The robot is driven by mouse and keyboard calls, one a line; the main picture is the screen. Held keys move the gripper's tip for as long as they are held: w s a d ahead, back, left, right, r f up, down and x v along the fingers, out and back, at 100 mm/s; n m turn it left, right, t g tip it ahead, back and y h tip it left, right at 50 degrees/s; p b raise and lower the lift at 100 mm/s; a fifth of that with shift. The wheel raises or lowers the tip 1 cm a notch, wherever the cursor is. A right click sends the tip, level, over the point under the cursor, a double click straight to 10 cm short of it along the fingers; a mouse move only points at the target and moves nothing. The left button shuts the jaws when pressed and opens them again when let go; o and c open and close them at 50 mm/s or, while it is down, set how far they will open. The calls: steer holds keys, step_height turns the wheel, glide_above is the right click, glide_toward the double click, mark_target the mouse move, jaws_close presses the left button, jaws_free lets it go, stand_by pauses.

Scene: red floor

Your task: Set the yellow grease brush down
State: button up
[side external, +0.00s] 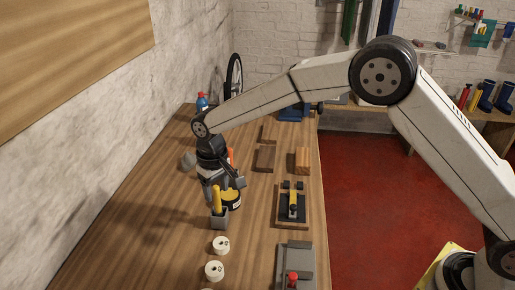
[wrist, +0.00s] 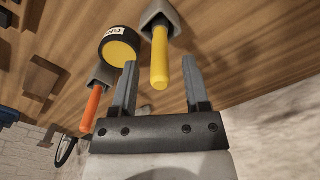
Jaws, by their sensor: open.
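The yellow grease brush (wrist: 160,58) shows as a yellow handle rising from a grey holder (wrist: 160,14) in the wrist view. Its lower end is hidden in the holder. My gripper (wrist: 159,65) is open, with one finger on each side of the handle and a visible gap on both sides. In the side view the yellow handle (side external: 216,198) stands roughly upright in the grey holder (side external: 219,222), and my gripper (side external: 225,182) is close around its upper part. The fingertips are partly hidden there.
A black tin with a yellow top (wrist: 119,47) stands beside the holder. An orange-handled tool (wrist: 92,105) sits in another grey holder (wrist: 103,73). White rolls (side external: 220,245), wooden blocks (side external: 265,158) and a yellow-and-black tool on a board (side external: 293,205) are nearby. The bench's left side is mostly clear.

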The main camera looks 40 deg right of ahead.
step_height(320, 180, up, 10)
steer(key=shift+f, duration=0.1)
stand_by(0.4)
steer(key=shift+d, duration=0.1)
stand_by(0.4)
steer(key=s+d+f+m+t, duration=0.1)
steer(key=s+d+f, duration=0.3)
steer(key=s+d, duration=0.6)
steer(key=s+d+f+t, duration=0.1)
steer(key=s+d+f, duration=0.3)
steer(key=s+d, duration=0.6)
steer(key=s, duration=0.3)
steer(key=shift+d+m+t, duration=0.15)
steer(key=shift+m+t, duration=0.15)
steer(key=shift+m, duration=0.1)
